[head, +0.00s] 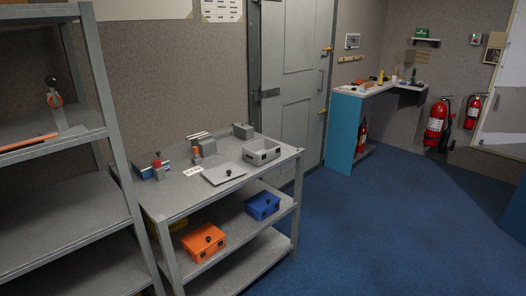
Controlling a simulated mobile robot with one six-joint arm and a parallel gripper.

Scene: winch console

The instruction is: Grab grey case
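A grey case (262,153) stands without a lid on the top of the grey metal bench (170,209), near its right end. Its open top faces up and its inside looks empty. A flat grey lid (222,173) with a black knob lies on the bench top just left of the case. A smaller grey block-like box (243,131) sits behind the case near the wall. My gripper is not in this view.
The lower shelf holds an orange case (203,243) and a blue case (263,205). Small clamp-like devices stand along the bench's back. A tall grey rack (105,115) is at left. Blue floor (370,235) lies clear to the right. Fire extinguishers (437,122) are beyond.

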